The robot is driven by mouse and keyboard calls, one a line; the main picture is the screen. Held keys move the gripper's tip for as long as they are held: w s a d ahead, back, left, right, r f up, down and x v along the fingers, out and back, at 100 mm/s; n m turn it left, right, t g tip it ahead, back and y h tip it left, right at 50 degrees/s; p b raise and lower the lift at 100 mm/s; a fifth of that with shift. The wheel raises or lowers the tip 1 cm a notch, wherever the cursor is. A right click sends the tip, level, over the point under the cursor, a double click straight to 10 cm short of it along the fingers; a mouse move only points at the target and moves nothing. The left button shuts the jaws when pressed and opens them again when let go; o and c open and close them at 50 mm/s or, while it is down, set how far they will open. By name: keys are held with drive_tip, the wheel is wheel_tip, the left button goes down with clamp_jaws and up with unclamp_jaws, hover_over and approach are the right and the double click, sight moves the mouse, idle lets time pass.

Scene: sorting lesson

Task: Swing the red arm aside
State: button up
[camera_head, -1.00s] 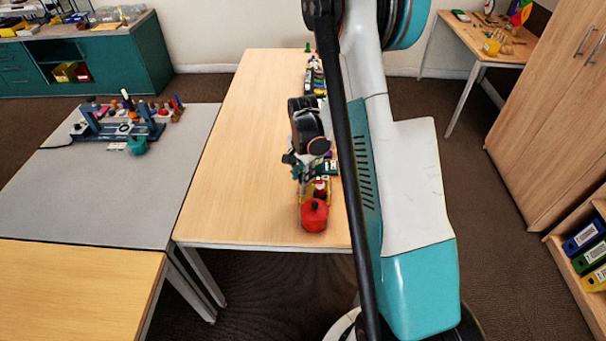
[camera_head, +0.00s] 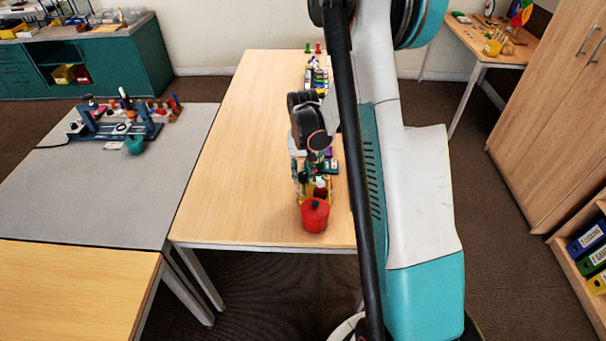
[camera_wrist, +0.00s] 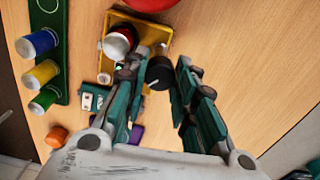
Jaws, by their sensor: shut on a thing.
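My gripper (camera_wrist: 160,74) has its green fingers on either side of a round black knob (camera_wrist: 158,74) in the wrist view, shut on it. The knob is beside a yellow base (camera_wrist: 157,32). A red cylinder with a pale top (camera_wrist: 118,42) is at the base's left side; it also shows as a small red piece in the head view (camera_head: 320,190). I cannot make out a red arm as such; the fingers may hide part of it. In the head view my gripper (camera_head: 308,174) is low over the wooden table, just behind the red pot.
The red lidded pot (camera_head: 315,215) stands near the table's front edge. A green rack (camera_wrist: 45,55) with blue, yellow and green spools lies left of the yellow base in the wrist view, with an orange piece (camera_wrist: 57,136) below. The wooden table (camera_head: 235,170) is bare on its left.

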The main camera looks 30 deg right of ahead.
sight(303, 174)
drive_tip(key=n+b, duration=0.1)
drive_tip(key=n, duration=0.3)
drive_tip(key=shift+n, duration=2.1)
drive_tip(key=o, duration=1.1)
wheel_tip(303, 174, up, 12)
